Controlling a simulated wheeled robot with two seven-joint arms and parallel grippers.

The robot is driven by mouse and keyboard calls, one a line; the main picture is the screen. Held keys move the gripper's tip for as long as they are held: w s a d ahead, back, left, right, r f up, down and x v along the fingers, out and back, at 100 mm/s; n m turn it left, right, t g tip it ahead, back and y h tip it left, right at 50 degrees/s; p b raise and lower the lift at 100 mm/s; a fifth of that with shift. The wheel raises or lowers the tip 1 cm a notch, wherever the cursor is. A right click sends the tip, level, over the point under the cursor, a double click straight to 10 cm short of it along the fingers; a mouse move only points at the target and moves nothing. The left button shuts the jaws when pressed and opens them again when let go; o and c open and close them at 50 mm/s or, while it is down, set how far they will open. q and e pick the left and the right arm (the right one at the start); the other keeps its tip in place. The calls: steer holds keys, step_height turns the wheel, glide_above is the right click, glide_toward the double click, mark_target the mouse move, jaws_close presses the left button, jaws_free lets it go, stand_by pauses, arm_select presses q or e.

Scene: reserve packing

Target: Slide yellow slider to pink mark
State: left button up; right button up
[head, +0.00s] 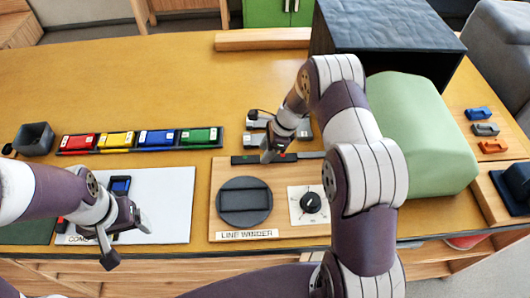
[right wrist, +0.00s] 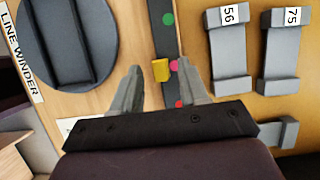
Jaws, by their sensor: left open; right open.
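The yellow slider (right wrist: 160,70) sits on a dark track (right wrist: 163,45) in the right wrist view. The pink mark (right wrist: 174,66) shows right beside it, close to my right gripper's right fingertip. My right gripper (right wrist: 159,67) is open, with one finger on each side of the slider; I cannot tell whether either touches it. In the head view my right gripper (head: 270,153) is over the track (head: 240,160) and hides the slider. My left gripper (head: 127,245) is open and empty over the white board (head: 172,205).
The track also bears a green mark (right wrist: 167,19) and a red mark (right wrist: 179,104). Grey blocks labelled 56 (right wrist: 229,55) and 75 (right wrist: 283,55) stand to its right. The line winder's dark disc (head: 245,201) and a dial (head: 310,202) lie in front of the track.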

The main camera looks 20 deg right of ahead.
steer(key=b+v, duration=0.2)
steer(key=v, duration=0.9)
steer(key=shift+r, duration=0.15)
steer(key=s+d+f+n+h, duration=0.1)
steer(key=s+f+n+h, duration=0.1)
steer(key=s+n, duration=0.6)
steer(key=s+a+r+n+h, duration=0.1)
steer(key=s+a+r+n, duration=0.1)
steer(key=s+n, duration=0.4)
steer(key=s+a+r+n+h, duration=0.1)
steer(key=s+a+r+n, duration=0.1)
steer(key=s+n, duration=0.4)
steer(key=shift+s+a+r+n, duration=0.25)
steer(key=shift+a+n, duration=0.25)
steer(key=shift+a, duration=0.3)
steer(key=shift+w, duration=0.1)
